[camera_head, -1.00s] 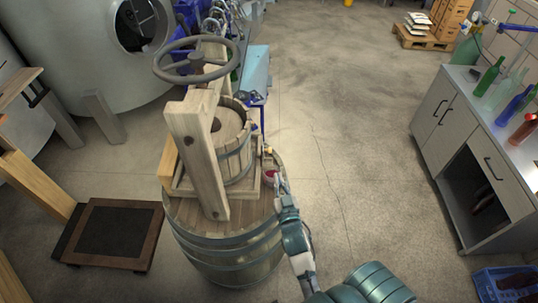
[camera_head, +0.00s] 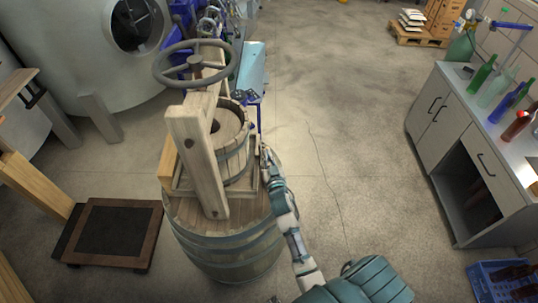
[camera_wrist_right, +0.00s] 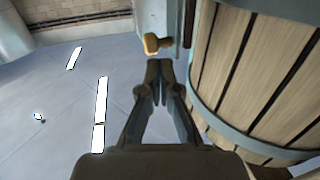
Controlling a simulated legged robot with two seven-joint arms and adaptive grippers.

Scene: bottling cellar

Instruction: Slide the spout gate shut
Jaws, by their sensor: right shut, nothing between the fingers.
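The wooden press (camera_head: 205,150) stands on a barrel (camera_head: 230,246) in the head view. My right gripper (camera_head: 265,152) is at the right side of the press basket (camera_head: 230,160). In the right wrist view its fingers (camera_wrist_right: 160,66) are shut and empty. A brass-coloured knob (camera_wrist_right: 153,43) on a grey metal piece (camera_wrist_right: 168,18) lies just beyond the fingertips. This looks like the spout gate, but I cannot tell how far it is open. Whether the fingertips touch the knob is unclear. My left gripper is not in view.
The slatted basket with its metal hoop (camera_wrist_right: 203,112) is close to the right of the fingers in the wrist view. A handwheel (camera_head: 195,62) tops the press. A grey cabinet (camera_head: 465,150) with bottles stands at the right. The floor between is clear.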

